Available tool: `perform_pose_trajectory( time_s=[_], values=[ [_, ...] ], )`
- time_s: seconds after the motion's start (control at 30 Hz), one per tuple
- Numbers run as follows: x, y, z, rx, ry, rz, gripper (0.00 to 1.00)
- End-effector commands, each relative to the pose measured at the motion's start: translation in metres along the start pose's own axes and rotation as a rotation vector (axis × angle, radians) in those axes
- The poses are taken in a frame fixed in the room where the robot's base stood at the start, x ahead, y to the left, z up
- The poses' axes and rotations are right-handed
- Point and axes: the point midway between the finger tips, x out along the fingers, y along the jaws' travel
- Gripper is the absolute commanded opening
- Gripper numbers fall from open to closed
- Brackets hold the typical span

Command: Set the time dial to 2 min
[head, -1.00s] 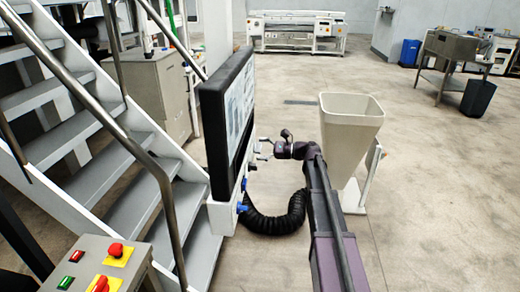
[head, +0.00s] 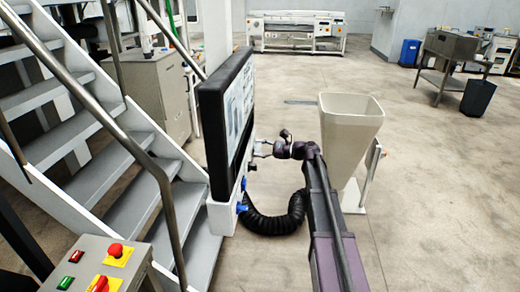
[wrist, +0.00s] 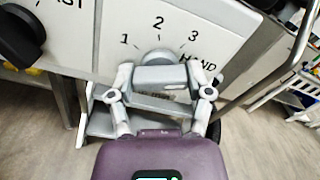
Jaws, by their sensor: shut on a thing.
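The time dial (wrist: 157,56) is a rounded grey knob on a white panel face (wrist: 120,28), with 1, 2, 3 and HAND printed around it. My gripper (wrist: 163,82) is shut on the dial, one finger on each side, in the wrist view. The 2 stands just above the dial. The fingers hide most of the dial, and I cannot see a pointer on it. In the head view my gripper (head: 260,148) is at the right side of the black-framed panel (head: 215,120), and the dial is too small to make out there.
A black knob (wrist: 18,38) sits left of the dial on the same panel. A black hose (head: 272,222) curves below my arm. A pale hopper (head: 346,145) stands close on the right. Metal stairs (head: 120,170) with a handrail rise on the left.

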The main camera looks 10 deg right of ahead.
Motion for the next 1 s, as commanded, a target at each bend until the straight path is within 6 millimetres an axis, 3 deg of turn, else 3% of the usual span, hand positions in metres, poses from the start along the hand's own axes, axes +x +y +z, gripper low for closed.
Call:
perform_pose_trajectory(
  time_s=[0.37,1.0],
  values=[
    [0.0013,0.0013,0.0004,-0.177,-0.002,0.004,0.18],
    [0.0012,0.0019,0.0002,-0.762,-0.003,0.004,0.18]
  ],
)
